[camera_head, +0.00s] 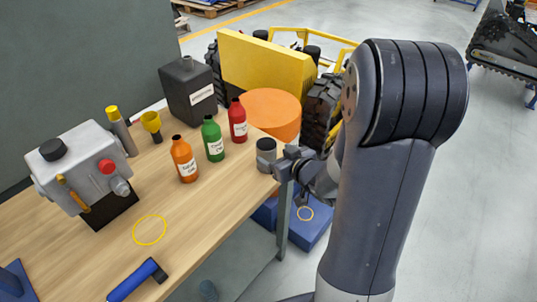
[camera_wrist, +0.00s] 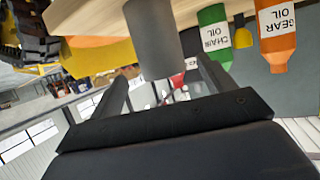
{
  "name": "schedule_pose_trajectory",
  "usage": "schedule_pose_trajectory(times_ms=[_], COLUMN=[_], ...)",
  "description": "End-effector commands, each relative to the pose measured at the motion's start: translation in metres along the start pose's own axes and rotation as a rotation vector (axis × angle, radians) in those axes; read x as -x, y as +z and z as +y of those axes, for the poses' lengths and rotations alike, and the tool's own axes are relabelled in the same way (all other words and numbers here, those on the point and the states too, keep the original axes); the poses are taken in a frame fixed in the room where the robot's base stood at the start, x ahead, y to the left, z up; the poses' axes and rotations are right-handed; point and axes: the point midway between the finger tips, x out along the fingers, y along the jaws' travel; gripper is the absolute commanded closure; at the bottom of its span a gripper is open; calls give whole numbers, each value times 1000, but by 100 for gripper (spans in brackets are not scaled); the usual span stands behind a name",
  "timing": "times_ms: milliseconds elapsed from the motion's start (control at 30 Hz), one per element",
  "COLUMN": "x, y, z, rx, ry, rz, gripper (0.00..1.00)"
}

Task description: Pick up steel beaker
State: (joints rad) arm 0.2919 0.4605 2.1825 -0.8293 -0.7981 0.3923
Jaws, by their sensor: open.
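The steel beaker (camera_head: 266,158) is a small grey cylinder with a dark top, upright near the right edge of the wooden workbench. In the wrist view, the beaker (camera_wrist: 153,40) is a plain grey cylinder at the top centre, and the picture is upside down. My gripper (camera_head: 281,168) is just right of the beaker in the head view, at the bench edge. Its two dark fingers (camera_wrist: 163,72) are spread, with the near end of the beaker between their tips. I see a gap at the right finger; contact at the left finger is unclear.
Orange (camera_head: 185,160), green (camera_head: 213,140) and red (camera_head: 238,121) bottles stand left of the beaker on the workbench (camera_head: 190,230). A yellow ring (camera_head: 149,230) marks the bench top.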

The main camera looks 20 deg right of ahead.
Motion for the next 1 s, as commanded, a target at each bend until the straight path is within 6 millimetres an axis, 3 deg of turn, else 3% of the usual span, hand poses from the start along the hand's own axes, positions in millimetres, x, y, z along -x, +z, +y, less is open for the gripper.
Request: schedule_pose_trajectory(times_ms=[100,367,633,1000], x=[-17,-36,-71,-78], y=[1,1,1,1], z=[0,0,-1,0], rx=[0,1,1,0], ry=[-2,0,0,3], rz=[0,-2,-1,-1], gripper=[23,23,23,24])
